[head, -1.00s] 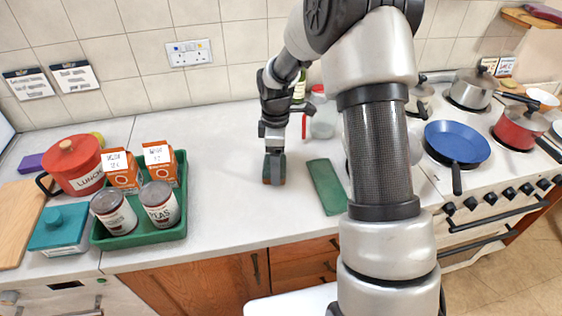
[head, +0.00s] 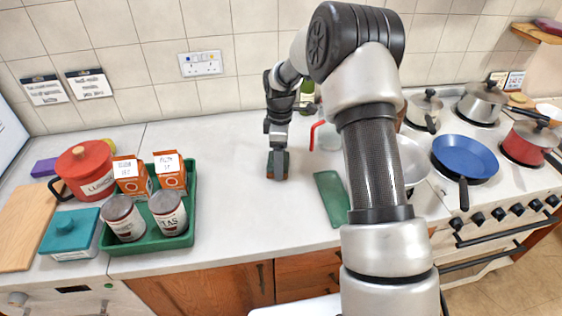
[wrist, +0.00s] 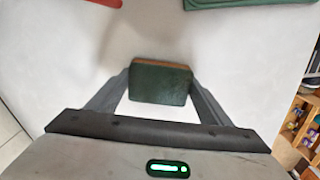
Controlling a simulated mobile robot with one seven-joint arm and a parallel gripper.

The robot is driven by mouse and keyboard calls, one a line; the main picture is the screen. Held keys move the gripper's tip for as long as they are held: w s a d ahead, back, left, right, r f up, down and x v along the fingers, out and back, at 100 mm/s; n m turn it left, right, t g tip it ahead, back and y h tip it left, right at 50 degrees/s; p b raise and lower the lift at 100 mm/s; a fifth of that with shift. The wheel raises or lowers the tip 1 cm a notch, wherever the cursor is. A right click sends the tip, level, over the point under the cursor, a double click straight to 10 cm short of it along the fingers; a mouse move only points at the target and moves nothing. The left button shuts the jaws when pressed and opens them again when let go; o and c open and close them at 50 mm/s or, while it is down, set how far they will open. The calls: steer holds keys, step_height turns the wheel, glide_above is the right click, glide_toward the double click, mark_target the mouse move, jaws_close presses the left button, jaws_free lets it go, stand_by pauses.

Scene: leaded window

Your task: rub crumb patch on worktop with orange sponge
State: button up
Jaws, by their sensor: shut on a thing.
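My gripper (head: 278,156) is shut on a sponge (head: 278,172) over the bare middle of the worktop (head: 225,190). In the wrist view, the sponge (wrist: 160,85) sits between the two fingers, with a dark green face toward the camera and an orange-brown layer along its far edge. The sponge looks low, at or close to the worktop; I cannot tell whether it touches. No crumb patch can be made out in either view; part of the surface is hidden under the sponge and gripper.
A green tray (head: 150,243) with cans and cartons stands left. A red-handled clear jug (head: 325,137) and a bottle stand behind, near my arm. The hob with a blue pan (head: 465,157) is far right.

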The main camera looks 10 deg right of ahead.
mark_target(284, 185)
steer(key=shift+w+p, duration=0.3)
steer(key=shift+w, duration=1.45)
steer(key=shift+s+b, duration=0.4)
steer(key=shift+s, duration=2.95)
steer(key=shift+s+f, duration=0.2)
steer(key=shift+s, duration=1.6)
steer(key=shift+w+r+p, duration=0.1)
steer(key=shift+r+p, duration=1.8)
steer(key=shift+r, duration=1.2)
step_height(284, 185, up, 3)
steer(key=shift+p, duration=1.1)
